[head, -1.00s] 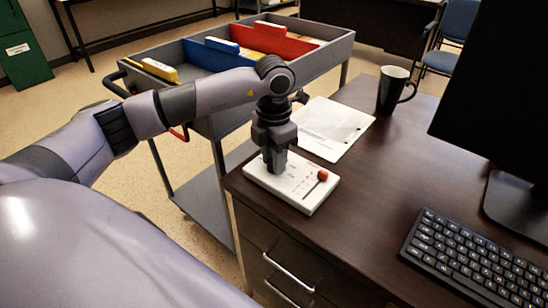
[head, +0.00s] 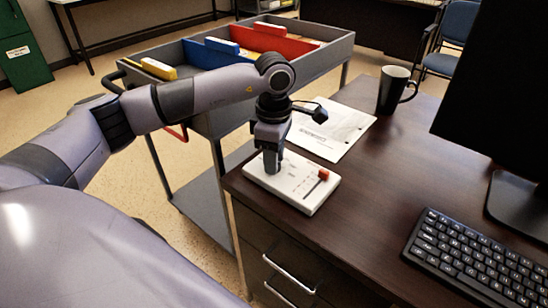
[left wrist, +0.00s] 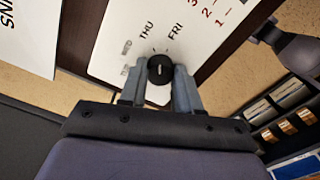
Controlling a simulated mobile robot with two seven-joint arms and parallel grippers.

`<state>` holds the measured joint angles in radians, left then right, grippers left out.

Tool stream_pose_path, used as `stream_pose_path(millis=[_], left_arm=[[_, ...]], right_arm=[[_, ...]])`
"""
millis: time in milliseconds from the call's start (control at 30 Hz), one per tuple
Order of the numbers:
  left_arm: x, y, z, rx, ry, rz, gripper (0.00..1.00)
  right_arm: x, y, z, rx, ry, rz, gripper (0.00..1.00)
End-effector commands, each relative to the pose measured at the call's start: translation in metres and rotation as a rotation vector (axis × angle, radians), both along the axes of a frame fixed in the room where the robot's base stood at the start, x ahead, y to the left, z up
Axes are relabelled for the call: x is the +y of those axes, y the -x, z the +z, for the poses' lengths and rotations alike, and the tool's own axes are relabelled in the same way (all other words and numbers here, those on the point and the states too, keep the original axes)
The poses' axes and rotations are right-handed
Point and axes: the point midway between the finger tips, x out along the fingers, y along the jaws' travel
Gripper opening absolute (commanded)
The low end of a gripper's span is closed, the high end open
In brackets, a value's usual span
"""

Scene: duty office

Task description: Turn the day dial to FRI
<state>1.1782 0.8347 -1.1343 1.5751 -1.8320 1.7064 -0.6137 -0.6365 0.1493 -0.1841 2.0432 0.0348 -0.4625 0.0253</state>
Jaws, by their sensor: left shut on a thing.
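A white panel (head: 300,196) lies near the left edge of the dark desk. In the left wrist view the panel (left wrist: 115,50) carries a round black day dial (left wrist: 160,68) with a small light mark. The printed THU (left wrist: 146,30) and FRI (left wrist: 176,32) stand just above the dial; fainter labels are on its left. The mark points roughly between THU and FRI; I cannot tell its exact setting. My left gripper (head: 271,168) points down at the panel, its fingers (left wrist: 158,84) shut on the dial from both sides. In the head view the fingers hide the dial. My right gripper is out of view.
A red-tipped lever (head: 323,174) stands on the panel's right part. A paper sheet (head: 335,130) lies behind it, and a black mug (head: 393,90) stands farther back. A keyboard (head: 480,262) and monitor (head: 500,90) are on the right. A grey cart (head: 335,55) stands left of the desk.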

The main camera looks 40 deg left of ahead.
Motion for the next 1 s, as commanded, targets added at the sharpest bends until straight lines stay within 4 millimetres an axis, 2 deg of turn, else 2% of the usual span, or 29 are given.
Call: stream_pose_path(millis=[200,500,1000], left_arm=[[0.0002,-0.0008,0.0006,-0.004,0.000,-0.182,0.02],[0.0002,-0.0008,0.0011,-0.004,0.000,-0.355,0.02],[0.0002,-0.0006,0.0013,-0.003,0.000,-0.431,0.02]], right_arm=[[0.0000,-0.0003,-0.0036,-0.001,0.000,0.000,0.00],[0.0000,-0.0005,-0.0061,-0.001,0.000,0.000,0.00],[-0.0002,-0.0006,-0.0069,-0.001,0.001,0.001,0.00]])
